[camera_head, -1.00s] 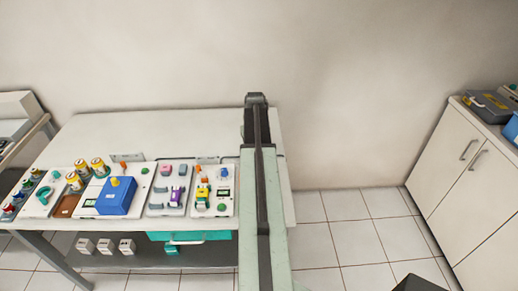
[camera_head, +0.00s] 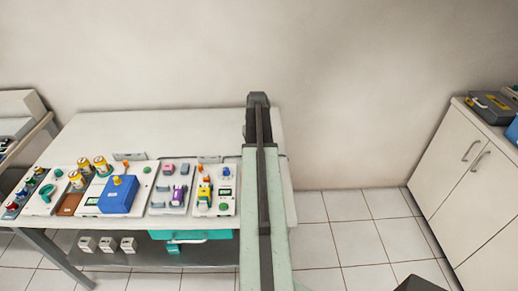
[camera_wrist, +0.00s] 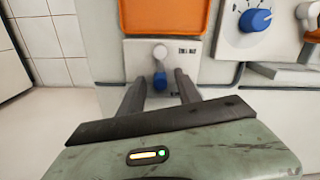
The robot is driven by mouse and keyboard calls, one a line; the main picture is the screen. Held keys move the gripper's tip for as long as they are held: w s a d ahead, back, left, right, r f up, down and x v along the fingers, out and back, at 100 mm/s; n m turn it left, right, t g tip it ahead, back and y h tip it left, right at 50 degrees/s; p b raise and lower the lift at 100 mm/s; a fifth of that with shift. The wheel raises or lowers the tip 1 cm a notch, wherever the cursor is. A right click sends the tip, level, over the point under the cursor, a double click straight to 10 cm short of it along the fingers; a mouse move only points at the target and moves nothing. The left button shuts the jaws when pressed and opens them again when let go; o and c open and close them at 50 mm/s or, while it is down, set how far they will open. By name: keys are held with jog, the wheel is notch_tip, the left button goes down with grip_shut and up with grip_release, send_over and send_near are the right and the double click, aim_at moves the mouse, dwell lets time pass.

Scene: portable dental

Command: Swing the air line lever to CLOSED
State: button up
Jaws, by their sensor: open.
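In the wrist view a small pale plate (camera_wrist: 190,75) carries a fitting with a round whitish knob (camera_wrist: 160,52) and a blue part (camera_wrist: 160,80). It looks like the air line lever, but its lettering is too small to read, so I cannot tell its setting. My gripper (camera_wrist: 159,77) is open, with one dark finger on each side of the blue part. The whitish knob is just beyond the fingertips. I see no clear contact. In the head view my arm reaches over the table's right end, and the fingers and lever cannot be made out.
An orange tray or panel (camera_wrist: 165,15) lies just beyond the plate, and a blue dial (camera_wrist: 256,19) is to the right. The white table (camera_head: 190,125) holds several panels and a blue box (camera_head: 118,194).

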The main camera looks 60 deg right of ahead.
notch_tip(320, 180, up, 8)
jog(key=p, duration=0.7)
jog(key=shift+p, duration=0.4)
jog(key=shift+f, duration=0.15)
